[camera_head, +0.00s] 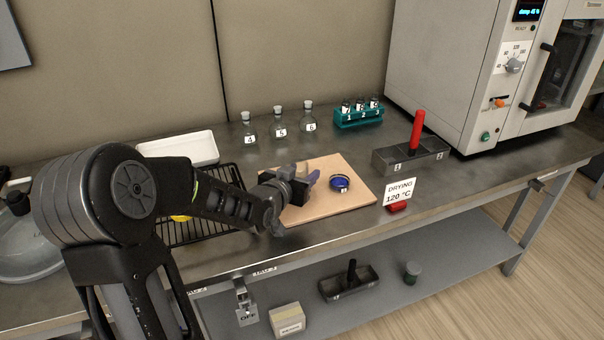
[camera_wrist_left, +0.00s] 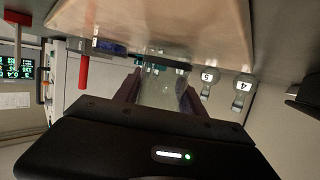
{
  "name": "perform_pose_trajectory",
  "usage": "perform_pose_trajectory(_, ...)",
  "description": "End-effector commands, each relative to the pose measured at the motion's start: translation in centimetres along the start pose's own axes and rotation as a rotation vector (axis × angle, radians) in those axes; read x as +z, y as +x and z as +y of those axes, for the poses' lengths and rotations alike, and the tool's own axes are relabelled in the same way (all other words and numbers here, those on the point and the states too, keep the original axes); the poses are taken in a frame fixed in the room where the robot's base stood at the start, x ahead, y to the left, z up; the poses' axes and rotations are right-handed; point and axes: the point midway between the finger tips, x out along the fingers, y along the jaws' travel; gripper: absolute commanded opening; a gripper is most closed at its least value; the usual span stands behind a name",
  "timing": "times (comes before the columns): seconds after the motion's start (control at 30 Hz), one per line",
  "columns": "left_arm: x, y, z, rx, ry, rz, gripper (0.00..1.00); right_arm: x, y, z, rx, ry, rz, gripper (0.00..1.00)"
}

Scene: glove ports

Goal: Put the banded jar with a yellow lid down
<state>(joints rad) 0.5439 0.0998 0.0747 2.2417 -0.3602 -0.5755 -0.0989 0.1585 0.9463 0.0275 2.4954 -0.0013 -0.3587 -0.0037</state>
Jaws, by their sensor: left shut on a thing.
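My left gripper (camera_head: 299,184) reaches in over the left part of the wooden board (camera_head: 350,200). In the left wrist view the left gripper (camera_wrist_left: 160,92) is shut on a clear glass jar (camera_wrist_left: 160,88), with a dark strip across its far end. No yellow lid shows on it there, and in the head view my gripper hides it. I cannot tell whether it touches the board. A yellow thing (camera_head: 180,218) shows by the black wire rack (camera_head: 190,235), mostly hidden by my arm. My right gripper is not in view.
A dark blue-topped jar (camera_head: 339,183) stands on the board, right of my gripper. Several stoppered flasks (camera_head: 279,122) and a teal vial rack (camera_head: 358,113) stand behind. A metal tray with a red handle (camera_head: 417,132) and a drying sign (camera_head: 398,191) are to the right.

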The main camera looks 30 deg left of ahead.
Motion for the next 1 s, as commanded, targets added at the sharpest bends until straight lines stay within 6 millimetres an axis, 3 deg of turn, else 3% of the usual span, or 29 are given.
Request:
perform_pose_trajectory(0.2,0.3,0.1,0.0,0.000,0.000,0.001,0.03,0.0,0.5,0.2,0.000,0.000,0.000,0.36)
perform_pose_trajectory(0.23,0.3,0.1,0.0,0.000,0.000,0.000,0.48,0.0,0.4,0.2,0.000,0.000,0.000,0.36)
perform_pose_trajectory(0.5,0.2,0.1,0.0,0.001,0.000,0.000,0.69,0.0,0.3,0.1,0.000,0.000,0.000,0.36)
perform_pose_trajectory(0.87,-0.2,-0.1,0.0,0.000,0.000,0.000,0.69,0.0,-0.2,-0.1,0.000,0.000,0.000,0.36)
perform_pose_trajectory(1.0,-0.1,-1.5,0.0,0.000,0.001,0.001,0.69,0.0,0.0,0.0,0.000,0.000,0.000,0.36)
